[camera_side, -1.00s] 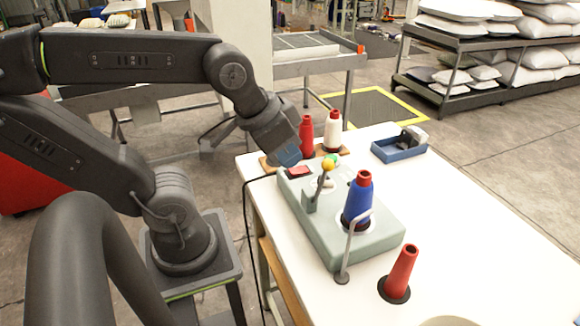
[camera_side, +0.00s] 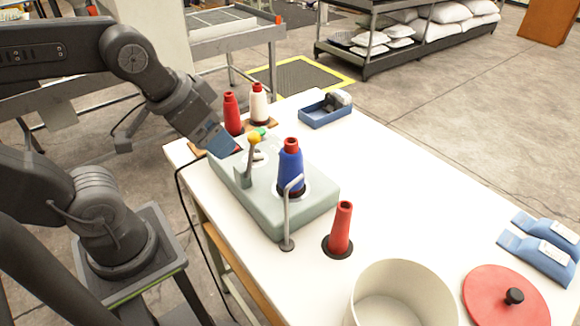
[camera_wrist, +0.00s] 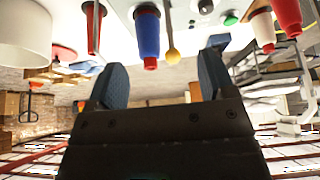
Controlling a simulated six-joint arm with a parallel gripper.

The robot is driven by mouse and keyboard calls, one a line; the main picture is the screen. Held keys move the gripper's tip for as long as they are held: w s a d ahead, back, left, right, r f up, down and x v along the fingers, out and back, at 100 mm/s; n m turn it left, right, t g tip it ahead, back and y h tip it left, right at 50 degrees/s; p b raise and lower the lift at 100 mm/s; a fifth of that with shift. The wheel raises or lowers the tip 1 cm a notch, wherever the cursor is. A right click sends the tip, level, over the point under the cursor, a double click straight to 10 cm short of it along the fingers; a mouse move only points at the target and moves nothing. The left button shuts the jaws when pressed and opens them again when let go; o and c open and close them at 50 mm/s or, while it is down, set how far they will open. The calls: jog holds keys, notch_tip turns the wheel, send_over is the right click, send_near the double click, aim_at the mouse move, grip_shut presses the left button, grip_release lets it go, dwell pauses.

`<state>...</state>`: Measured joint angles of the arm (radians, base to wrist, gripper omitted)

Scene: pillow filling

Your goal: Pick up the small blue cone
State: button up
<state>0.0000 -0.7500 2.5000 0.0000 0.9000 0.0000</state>
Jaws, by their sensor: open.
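The blue cone (camera_side: 290,168) with a red top stands upright on the grey-green machine (camera_side: 312,208) in the side view. In the wrist view, the blue cone (camera_wrist: 147,35) appears upside down near the top, framed between my fingers. My gripper (camera_side: 222,142) is at the machine's far left end, left of the cone and apart from it. Its blue-tipped fingers (camera_wrist: 162,78) are spread wide with nothing between them.
A yellow-knobbed lever (camera_side: 254,138) and a bent metal rod (camera_side: 289,220) stand close to the cone. Red cone (camera_side: 341,230), red bottle (camera_side: 232,115), white bottle (camera_side: 259,104), blue tray (camera_side: 325,113), cream bin (camera_side: 402,292) and red lid (camera_side: 506,296) surround it.

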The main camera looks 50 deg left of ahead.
jog(key=w+d+r+m+g, duration=0.2)
jog(key=w+r+m+g, duration=0.15)
jog(key=w+m, duration=0.3)
jog(key=m+g+y, duration=0.1)
jog(key=m+g, duration=0.1)
jog(key=m, duration=0.7)
send_over(291, 154)
jog(key=f, duration=0.7)
jog(key=shift+w+a+f, duration=0.15)
jog(key=shift+w+a, duration=0.1)
jog(key=shift+w+a+f, duration=0.1)
jog(key=shift+a+f, duration=0.05)
jog(key=shift+f, duration=0.75)
jog(key=shift+w+a+f, duration=0.1)
jog(key=shift+a+f, duration=0.05)
jog(key=shift+f, duration=0.7)
jog(key=shift+a+f, duration=0.15)
jog(key=shift+f, duration=0.75)
jog(key=shift+c, duration=0.3)
jog(key=shift+r, duration=0.1)
jog(key=c, duration=1)
